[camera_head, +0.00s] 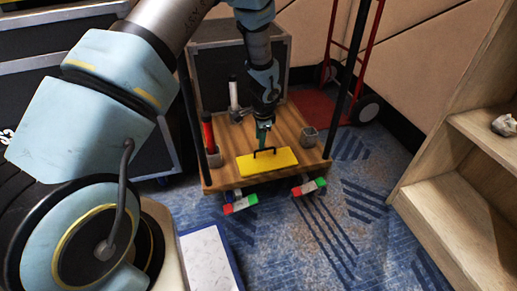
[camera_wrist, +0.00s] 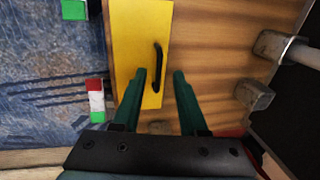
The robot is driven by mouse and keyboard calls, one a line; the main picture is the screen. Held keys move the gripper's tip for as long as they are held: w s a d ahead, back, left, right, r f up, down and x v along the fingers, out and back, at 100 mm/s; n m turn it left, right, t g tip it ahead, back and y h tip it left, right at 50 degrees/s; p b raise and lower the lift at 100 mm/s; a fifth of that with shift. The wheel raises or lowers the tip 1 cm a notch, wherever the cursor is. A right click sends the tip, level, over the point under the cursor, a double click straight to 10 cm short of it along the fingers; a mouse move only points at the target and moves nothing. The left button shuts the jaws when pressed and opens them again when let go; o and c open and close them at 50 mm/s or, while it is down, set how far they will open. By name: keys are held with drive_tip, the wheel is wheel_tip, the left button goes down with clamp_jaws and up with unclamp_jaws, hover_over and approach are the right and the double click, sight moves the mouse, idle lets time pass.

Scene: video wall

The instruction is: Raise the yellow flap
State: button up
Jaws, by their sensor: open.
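The yellow flap (camera_head: 267,162) lies flat at the front of a wooden board, with a black bar handle (camera_head: 264,151) on it. In the wrist view the flap (camera_wrist: 140,40) fills the upper middle, and its handle (camera_wrist: 158,62) lies just beyond the fingertips, roughly between them. My gripper (camera_head: 263,133) is above the board, just behind the handle. I cannot tell the height gap to the handle.
The wooden board (camera_head: 227,178) carries a red-and-black upright piece (camera_head: 208,132), a white one (camera_head: 233,93) and a grey block (camera_head: 309,136). Dark posts flank it. Red, white and green pieces (camera_head: 241,204) sit below its front edge. A wooden shelf (camera_head: 440,190) stands right.

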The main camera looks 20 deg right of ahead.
sight(259, 150)
drive_tip(key=shift+w+f+b, duration=0.2)
drive_tip(key=shift+f+b, duration=0.15)
drive_tip(key=shift+f, duration=0.85)
drive_tip(key=shift+w+f+b, duration=0.2)
drive_tip(key=shift+f+b, duration=0.1)
drive_tip(key=shift+f, duration=0.85)
clamp_jaws()
